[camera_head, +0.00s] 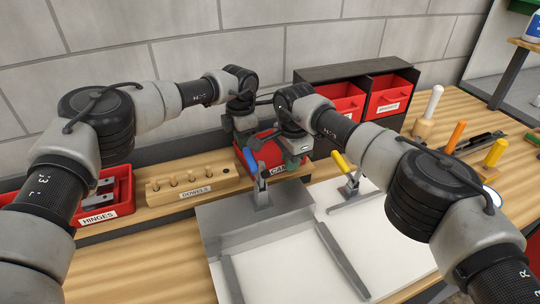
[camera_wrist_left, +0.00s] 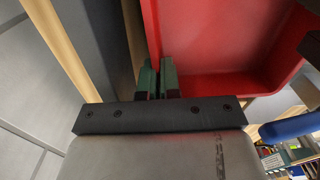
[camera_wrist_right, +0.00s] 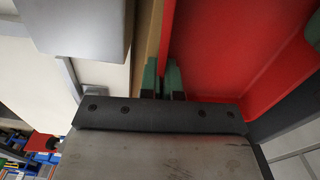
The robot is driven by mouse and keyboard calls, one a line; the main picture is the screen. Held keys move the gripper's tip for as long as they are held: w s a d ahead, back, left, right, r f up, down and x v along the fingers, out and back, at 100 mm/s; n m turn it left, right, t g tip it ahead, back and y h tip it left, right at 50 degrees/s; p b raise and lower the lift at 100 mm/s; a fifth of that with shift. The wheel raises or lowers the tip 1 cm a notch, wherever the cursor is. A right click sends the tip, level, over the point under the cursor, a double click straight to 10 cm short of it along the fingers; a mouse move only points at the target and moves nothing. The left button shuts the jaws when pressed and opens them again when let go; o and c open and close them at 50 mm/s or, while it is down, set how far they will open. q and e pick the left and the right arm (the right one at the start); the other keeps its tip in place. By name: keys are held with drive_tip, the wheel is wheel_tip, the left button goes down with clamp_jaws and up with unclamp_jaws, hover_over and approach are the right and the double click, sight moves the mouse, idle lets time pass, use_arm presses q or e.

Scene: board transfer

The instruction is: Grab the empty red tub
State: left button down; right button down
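The red tub (camera_head: 270,157) stands at the back of the bench, with a partly hidden label starting "CAM". Its inside looks empty in the left wrist view (camera_wrist_left: 215,35) and in the right wrist view (camera_wrist_right: 215,50). My left gripper (camera_head: 245,142) is at the tub's left side; its green fingers (camera_wrist_left: 157,78) are close together with the tub's wall between them. My right gripper (camera_head: 297,155) is at the right side; its fingers (camera_wrist_right: 162,78) are likewise close about the wall there. Both arms hide part of the tub in the head view.
A wooden dowel block (camera_head: 190,185) and a red hinges bin (camera_head: 108,203) stand left. A dark rack with red bins (camera_head: 388,98) is behind right. A blue-handled clamp (camera_head: 262,190) and a yellow-handled clamp (camera_head: 350,183) stand in front. Upright tools (camera_head: 452,138) are at right.

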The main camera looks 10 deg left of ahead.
use_arm(q)
drive_tip(key=shift+r, duration=0.15)
use_arm(e)
drive_tip(key=shift+r, duration=0.15)
